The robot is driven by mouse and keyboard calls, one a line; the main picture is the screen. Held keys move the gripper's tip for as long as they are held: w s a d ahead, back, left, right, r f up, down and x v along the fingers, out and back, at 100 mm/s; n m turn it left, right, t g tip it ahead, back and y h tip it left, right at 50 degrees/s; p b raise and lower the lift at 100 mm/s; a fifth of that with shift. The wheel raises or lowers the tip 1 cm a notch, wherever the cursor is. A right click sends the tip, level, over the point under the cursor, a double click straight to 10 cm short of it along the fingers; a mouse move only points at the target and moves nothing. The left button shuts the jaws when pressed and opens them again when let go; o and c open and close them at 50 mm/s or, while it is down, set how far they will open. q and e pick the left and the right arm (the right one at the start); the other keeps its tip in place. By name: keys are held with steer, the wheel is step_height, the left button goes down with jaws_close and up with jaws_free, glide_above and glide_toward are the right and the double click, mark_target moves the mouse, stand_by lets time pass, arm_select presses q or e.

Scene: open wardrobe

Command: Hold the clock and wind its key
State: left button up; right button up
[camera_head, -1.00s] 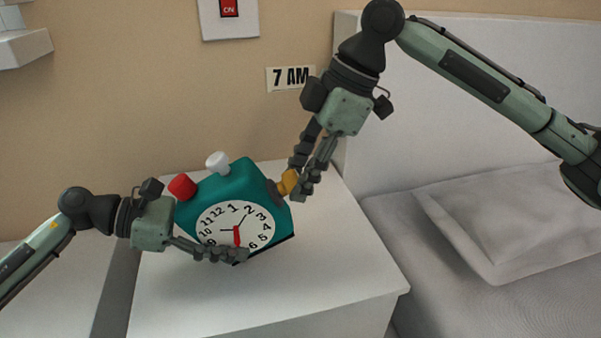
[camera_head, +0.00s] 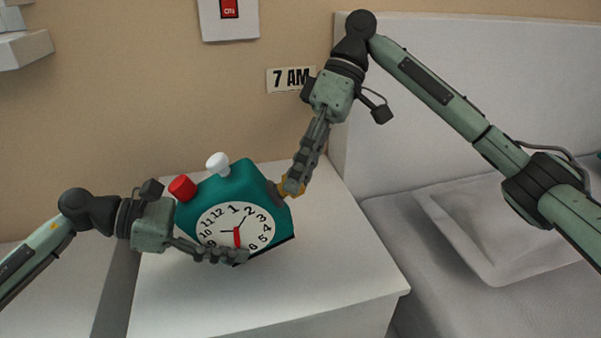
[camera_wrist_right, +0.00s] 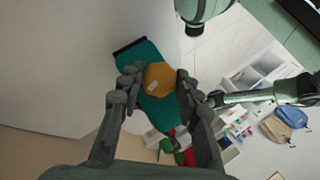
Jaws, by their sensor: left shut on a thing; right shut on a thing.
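The teal clock (camera_head: 260,184) is tilted above the white nightstand, its white dial facing the head camera, with a red and a white knob on top. It also shows in the right wrist view (camera_wrist_right: 131,57). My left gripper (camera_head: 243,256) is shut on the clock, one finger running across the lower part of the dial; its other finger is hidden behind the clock. The orange key (camera_wrist_right: 160,77) is on the clock's right side, mostly covered by fingers in the head view. My right gripper (camera_head: 291,188) is shut on the key, with fingers on both sides of it.
The white nightstand (camera_head: 330,265) has clear top space around the clock. A bed with a pillow (camera_head: 510,225) is at the right. A "7 AM" sign (camera_head: 288,79) and a plate with a red switch (camera_head: 229,9) are on the wall behind.

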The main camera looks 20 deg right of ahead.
steer(key=shift+w+m+g+y, duration=0.1)
steer(key=shift+m+g+y, duration=0.4)
steer(key=shift+m, duration=0.4)
steer(key=o, duration=1.2)
steer(key=shift+g, duration=0.3)
steer(key=shift+c, duration=0.2)
steer(key=v, duration=1.2)
steer(key=shift+d, duration=0.1)
